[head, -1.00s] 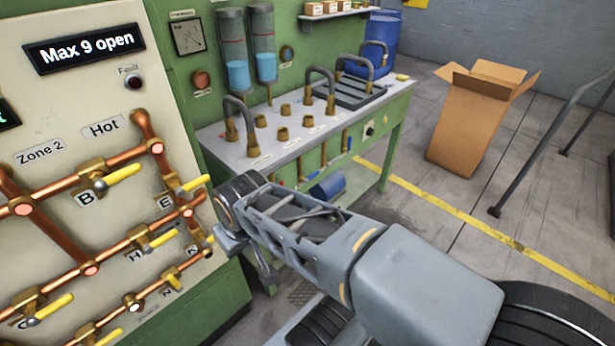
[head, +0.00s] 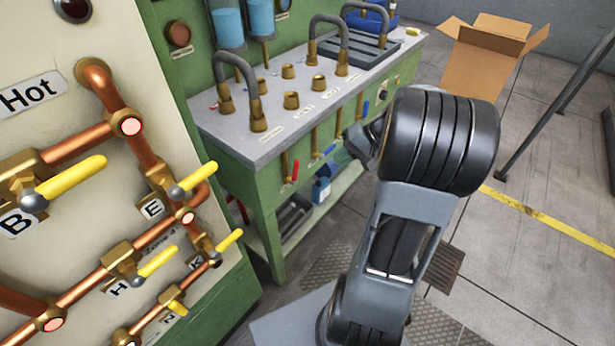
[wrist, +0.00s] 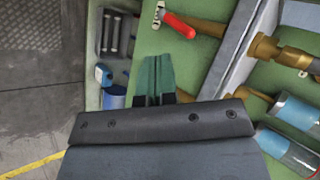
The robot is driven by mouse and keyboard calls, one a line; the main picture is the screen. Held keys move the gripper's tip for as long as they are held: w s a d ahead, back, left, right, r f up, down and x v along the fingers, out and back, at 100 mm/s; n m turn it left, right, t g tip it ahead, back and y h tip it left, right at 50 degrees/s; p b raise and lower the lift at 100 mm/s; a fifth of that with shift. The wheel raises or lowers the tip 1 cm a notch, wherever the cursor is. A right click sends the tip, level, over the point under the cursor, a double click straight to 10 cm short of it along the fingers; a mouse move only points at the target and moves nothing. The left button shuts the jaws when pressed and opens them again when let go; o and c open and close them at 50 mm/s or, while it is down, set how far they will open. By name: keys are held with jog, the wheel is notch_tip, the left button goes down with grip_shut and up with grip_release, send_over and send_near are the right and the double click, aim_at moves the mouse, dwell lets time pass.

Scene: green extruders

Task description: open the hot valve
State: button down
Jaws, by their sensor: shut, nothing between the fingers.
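A valve with a red handle (head: 294,171) hangs on a pipe under the front edge of the bench, near its left end. The red handle also shows in the wrist view (wrist: 178,25), at the top, beyond the fingertips and apart from them. My gripper (wrist: 153,75) is shut and empty, its green fingers pointing towards the bench front. In the head view it is mostly hidden behind my wrist, to the right of the red handle. A "Hot" label (head: 30,95) is on the pipe panel at the left. I cannot read the bench labels.
Blue handles (head: 365,108) hang on neighbouring pipes along the bench (head: 250,143). The pipe panel at the left has several yellow-handled valves (head: 72,178) sticking out. A blue bottle (head: 321,190) stands on the lower shelf. A cardboard box (head: 488,60) and a rail (head: 550,105) are at the right.

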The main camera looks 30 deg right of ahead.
jog(key=d+f+t, duration=0.1)
jog(key=d+f, duration=0.1)
jog(key=d, duration=0.1)
send_near(297, 173)
jog(key=d+x, duration=0.1)
jog(key=x, duration=0.5)
jog(key=shift+w+a+f+m+y+b, duration=0.3)
jog(key=shift+f+m+y+b, duration=0.1)
jog(key=shift+f, duration=0.1)
jog(key=shift+d+t, duration=0.15)
jog(key=shift+t, duration=0.15)
